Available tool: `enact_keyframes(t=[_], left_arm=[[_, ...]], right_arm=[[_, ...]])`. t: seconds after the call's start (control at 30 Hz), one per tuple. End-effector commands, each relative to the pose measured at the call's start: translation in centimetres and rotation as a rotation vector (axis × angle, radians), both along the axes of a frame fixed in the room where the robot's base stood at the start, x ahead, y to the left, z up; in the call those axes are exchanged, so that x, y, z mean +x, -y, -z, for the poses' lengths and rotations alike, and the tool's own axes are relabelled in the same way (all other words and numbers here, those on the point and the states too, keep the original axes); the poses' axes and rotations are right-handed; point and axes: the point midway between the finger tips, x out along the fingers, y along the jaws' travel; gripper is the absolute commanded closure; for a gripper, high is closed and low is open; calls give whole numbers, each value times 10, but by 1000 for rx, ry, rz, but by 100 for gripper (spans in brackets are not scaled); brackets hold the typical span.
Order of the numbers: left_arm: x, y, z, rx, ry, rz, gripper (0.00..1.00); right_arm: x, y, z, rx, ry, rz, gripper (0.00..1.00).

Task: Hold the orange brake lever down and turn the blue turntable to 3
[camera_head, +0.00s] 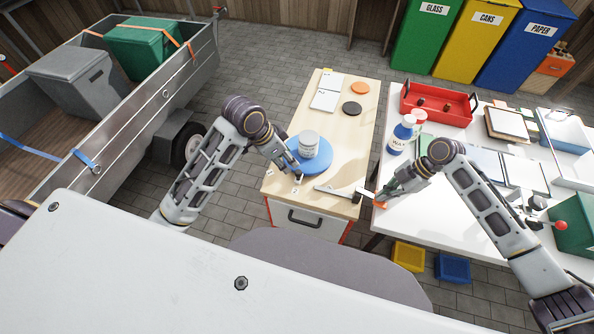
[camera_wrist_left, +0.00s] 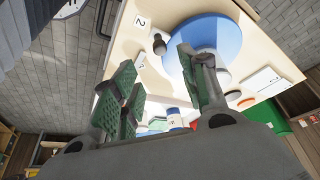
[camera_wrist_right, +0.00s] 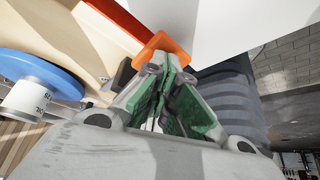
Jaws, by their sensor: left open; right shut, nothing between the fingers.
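The blue turntable (camera_head: 322,162) lies flat on the wooden bench top with a pale can (camera_head: 309,140) standing on it. My left gripper (camera_head: 293,170) is open at the turntable's near left edge. In the left wrist view a finger overlaps the blue disc (camera_wrist_left: 208,35), and a small dark knob (camera_wrist_left: 159,45) shows beside the disc near a card marked 2 (camera_wrist_left: 141,22). My right gripper (camera_head: 381,195) is shut and empty at the orange brake lever end (camera_head: 380,204). In the right wrist view its tips meet the orange pad (camera_wrist_right: 163,44); whether the lever is down I cannot tell.
Orange (camera_head: 360,88) and black (camera_head: 352,108) discs and white cards (camera_head: 325,100) lie farther back on the bench. A white table (camera_head: 400,222) on the right holds a blue-and-white bottle (camera_head: 401,135) near my right arm and a red tray (camera_head: 438,104).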

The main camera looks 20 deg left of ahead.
Motion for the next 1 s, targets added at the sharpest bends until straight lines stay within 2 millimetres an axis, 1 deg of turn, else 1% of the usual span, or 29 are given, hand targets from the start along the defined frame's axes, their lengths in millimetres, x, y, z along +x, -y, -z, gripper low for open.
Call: enact_keyframes(t=[0.7,0.9,1.0], left_arm=[[23,25,82,-1,-3,-1,57],[28,28,97,0,-2,-1,57],[29,30,100,-2,0,-1,57]], right_arm=[[0,0,0,0,-1,0,100],[0,0,0,0,-1,0,100],[0,0,0,0,-1,0,100]])
